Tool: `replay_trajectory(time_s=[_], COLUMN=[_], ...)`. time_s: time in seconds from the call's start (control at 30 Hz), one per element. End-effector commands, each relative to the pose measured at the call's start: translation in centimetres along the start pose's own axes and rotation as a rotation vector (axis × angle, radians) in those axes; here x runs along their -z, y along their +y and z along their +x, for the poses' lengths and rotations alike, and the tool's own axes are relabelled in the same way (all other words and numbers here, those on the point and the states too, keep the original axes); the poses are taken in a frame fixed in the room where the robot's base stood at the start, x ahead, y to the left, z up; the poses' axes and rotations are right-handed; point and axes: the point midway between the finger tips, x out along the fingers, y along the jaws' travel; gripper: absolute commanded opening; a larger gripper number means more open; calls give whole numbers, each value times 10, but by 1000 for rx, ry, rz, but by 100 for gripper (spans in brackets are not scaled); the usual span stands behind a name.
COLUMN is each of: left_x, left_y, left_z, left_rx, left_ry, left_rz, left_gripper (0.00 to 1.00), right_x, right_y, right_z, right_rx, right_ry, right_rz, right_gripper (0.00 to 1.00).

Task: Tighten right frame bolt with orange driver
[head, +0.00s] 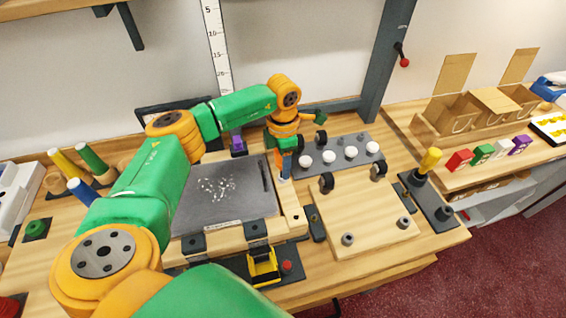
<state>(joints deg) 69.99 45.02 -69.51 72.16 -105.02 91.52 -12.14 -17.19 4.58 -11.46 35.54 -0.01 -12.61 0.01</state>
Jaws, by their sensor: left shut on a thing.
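My left gripper (284,152) is at the right edge of a grey panel, pointing down and shut on an orange-handled tool, which I take to be the orange driver (287,141). The wrist and fingers cover most of the driver, and its tip cannot be made out. The grey panel (240,202) has white specks and sits in a pale wooden frame (292,212). I cannot make out the right frame bolt; the gripper is over that side of the frame. My right gripper is not in view.
A yellow-handled tool (430,160) stands in a dark holder at the right. A wooden board (366,207) with grey and black knobs lies right of the frame. Behind it is a grey plate (338,166) with several white balls. Yellow, green and blue handles stand at the left.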

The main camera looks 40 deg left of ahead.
Motion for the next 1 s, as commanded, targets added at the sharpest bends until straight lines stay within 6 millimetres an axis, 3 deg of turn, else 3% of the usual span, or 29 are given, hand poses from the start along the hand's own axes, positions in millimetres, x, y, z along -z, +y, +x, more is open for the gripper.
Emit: replay_trajectory(time_s=[0.1,0.63,1.0], left_x=[-1,-1,-2], left_y=[1,1,0], left_z=[-16,-60,-59], left_rx=[-3,-3,-3], left_ry=[-4,-4,-5], left_rz=[-2,-3,9], left_gripper=[0,0,0], right_x=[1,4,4], right_y=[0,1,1], right_z=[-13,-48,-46], right_rx=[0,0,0], right_ry=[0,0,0], right_rz=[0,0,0], right_gripper=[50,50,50])
